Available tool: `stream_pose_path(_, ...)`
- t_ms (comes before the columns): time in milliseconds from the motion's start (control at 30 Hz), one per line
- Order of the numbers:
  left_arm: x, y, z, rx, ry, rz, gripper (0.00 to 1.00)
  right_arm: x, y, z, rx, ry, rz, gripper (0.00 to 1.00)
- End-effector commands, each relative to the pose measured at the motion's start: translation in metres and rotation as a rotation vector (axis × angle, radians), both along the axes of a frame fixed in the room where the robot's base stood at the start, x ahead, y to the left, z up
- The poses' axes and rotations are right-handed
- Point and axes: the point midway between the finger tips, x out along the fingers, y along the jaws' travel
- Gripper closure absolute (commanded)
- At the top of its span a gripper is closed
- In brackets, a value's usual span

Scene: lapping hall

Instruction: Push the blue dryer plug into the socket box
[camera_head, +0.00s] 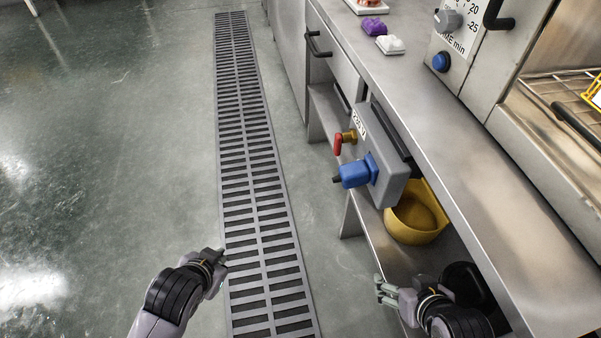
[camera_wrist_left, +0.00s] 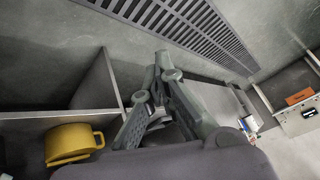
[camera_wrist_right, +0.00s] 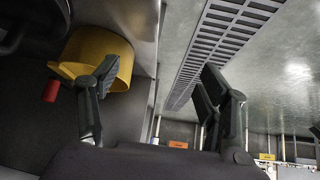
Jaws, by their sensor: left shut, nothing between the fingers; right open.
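The blue dryer plug (camera_head: 355,172) sits against the front face of the grey socket box (camera_head: 394,182), which hangs under the counter's edge. A dark cable end sticks out of the plug's left end. How deep the plug sits I cannot tell. My left gripper (camera_head: 219,254) is shut and empty over the floor drain, below and left of the plug and apart from it. Its fingers meet in the left wrist view (camera_wrist_left: 161,62). My right gripper (camera_head: 381,289) is open and empty below the socket box, near the lower shelf; its spread fingers show in the right wrist view (camera_wrist_right: 148,80).
A red knob (camera_head: 338,144) on a brass fitting sticks out just above the plug. The steel counter (camera_head: 440,120) overhangs the shelf. The floor left of the drain grate (camera_head: 250,150) is clear.

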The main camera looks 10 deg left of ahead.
Motion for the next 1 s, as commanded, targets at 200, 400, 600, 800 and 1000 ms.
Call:
stream_pose_path(200, 0.084, -0.007, 0.059, 0.193, -0.384, -0.208, 1.0, 0.015, 0.006, 0.017, 0.023, -0.107, 0.007, 0.3)
stream_pose_path(400, 0.138, -0.037, 0.132, 0.419, -0.761, -0.461, 1.0, 0.019, 0.007, 0.024, 0.03, -0.141, 0.008, 0.3)
stream_pose_path(600, 0.157, -0.083, 0.19, 0.657, -1.106, -0.753, 1.0, 0.019, 0.007, 0.026, 0.03, -0.145, 0.009, 0.3)
stream_pose_path(800, 0.144, -0.129, 0.215, 0.891, -1.403, -1.093, 1.0, 0.019, 0.007, 0.025, 0.03, -0.144, 0.009, 0.3)
stream_pose_path(1000, 0.119, -0.153, 0.205, 1.074, -1.608, -1.434, 1.0, 0.019, 0.007, 0.025, 0.03, -0.143, 0.008, 0.3)
